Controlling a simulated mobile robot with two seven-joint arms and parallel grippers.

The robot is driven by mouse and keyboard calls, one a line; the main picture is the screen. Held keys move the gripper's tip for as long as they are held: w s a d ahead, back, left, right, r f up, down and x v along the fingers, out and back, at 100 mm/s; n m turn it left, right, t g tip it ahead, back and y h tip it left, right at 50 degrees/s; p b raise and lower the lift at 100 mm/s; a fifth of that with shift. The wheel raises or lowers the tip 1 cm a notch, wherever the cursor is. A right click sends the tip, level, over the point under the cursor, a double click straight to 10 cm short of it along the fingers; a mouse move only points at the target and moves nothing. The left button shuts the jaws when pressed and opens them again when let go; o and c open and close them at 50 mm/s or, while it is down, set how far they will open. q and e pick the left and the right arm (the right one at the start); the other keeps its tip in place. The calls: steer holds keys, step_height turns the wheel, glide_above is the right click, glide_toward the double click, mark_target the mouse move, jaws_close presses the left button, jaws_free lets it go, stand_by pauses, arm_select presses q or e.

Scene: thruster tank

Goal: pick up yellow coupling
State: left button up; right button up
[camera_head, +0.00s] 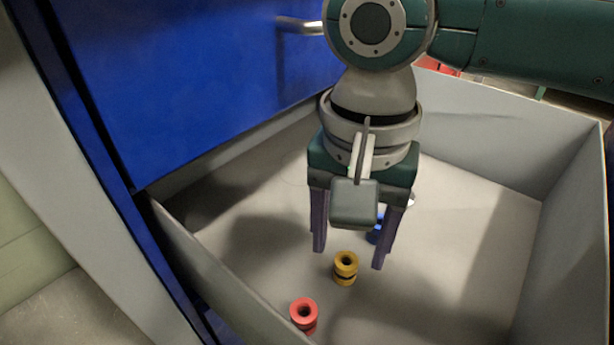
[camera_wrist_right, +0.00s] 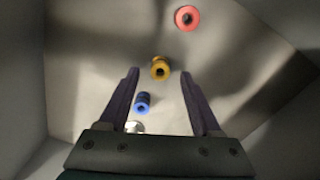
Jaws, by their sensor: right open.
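The yellow coupling (camera_head: 345,268) stands upright on the floor of the grey bin, a short ringed piece with a dark hole in its top. It also shows in the right wrist view (camera_wrist_right: 160,68), just beyond the fingertips and between their lines. My right gripper (camera_head: 348,257) is open and empty, its two purple fingers pointing down above the bin floor. In the wrist view the fingers (camera_wrist_right: 165,82) are spread apart and do not touch the coupling. My left gripper is not in view.
A red coupling (camera_head: 304,314) stands nearer the front, also seen in the wrist view (camera_wrist_right: 187,18). A blue coupling (camera_wrist_right: 142,103) and a whitish piece (camera_wrist_right: 134,127) lie nearer the gripper base. Grey bin walls (camera_head: 570,200) surround them; a blue panel (camera_head: 200,80) rises at left.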

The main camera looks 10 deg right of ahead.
mark_target(347, 261)
step_height(347, 261, down, 4)
steer(key=b, duration=0.3)
steer(key=shift+w+d+f, duration=0.1)
steer(key=shift+w+f, duration=0.05)
steer(key=shift+f, duration=0.1)
steer(key=shift+r, duration=0.1)
jaws_close()
